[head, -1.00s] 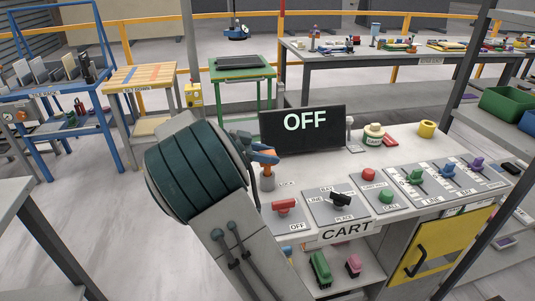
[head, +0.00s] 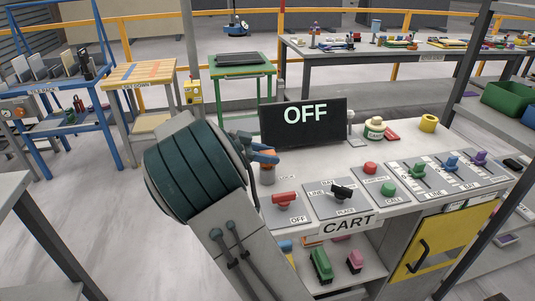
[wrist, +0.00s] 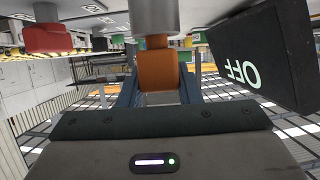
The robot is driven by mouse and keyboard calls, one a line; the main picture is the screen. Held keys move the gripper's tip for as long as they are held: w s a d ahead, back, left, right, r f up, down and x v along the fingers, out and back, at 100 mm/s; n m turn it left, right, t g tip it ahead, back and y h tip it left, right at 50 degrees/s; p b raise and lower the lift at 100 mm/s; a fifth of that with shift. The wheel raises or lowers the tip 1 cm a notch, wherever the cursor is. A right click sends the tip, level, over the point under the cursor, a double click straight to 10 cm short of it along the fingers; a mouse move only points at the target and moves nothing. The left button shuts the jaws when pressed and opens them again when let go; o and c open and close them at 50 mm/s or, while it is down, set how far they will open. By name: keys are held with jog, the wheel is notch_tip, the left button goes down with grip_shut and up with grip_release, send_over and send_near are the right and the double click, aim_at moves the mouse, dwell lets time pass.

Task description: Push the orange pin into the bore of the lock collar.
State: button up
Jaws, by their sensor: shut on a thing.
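The orange pin (head: 267,159) is upright between the blue fingers of my gripper (head: 265,157), just above the left end of the console. My gripper is shut on it. In the wrist view the orange block of the pin (wrist: 157,71) sits between the fingers. The lock collar (head: 267,177) is a grey cylinder on the console, directly under the pin. It fills the top middle of the wrist view (wrist: 155,15), in line with the pin. How deep the pin is in the bore is hidden.
A black screen reading OFF (head: 303,122) stands close right of my gripper. A red switch (head: 284,198), a black selector (head: 342,191) and buttons lie in front and to the right. A labelled round jar (head: 374,129) and yellow ring (head: 428,123) stand further right.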

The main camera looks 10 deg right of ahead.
jog(key=shift+f+b, duration=0.45)
jog(key=shift+f, duration=0.15)
jog(key=o, duration=1.2)
jog(key=shift+a+r, duration=0.1)
jog(key=v, duration=1.3)
jog(key=shift+a, duration=0.3)
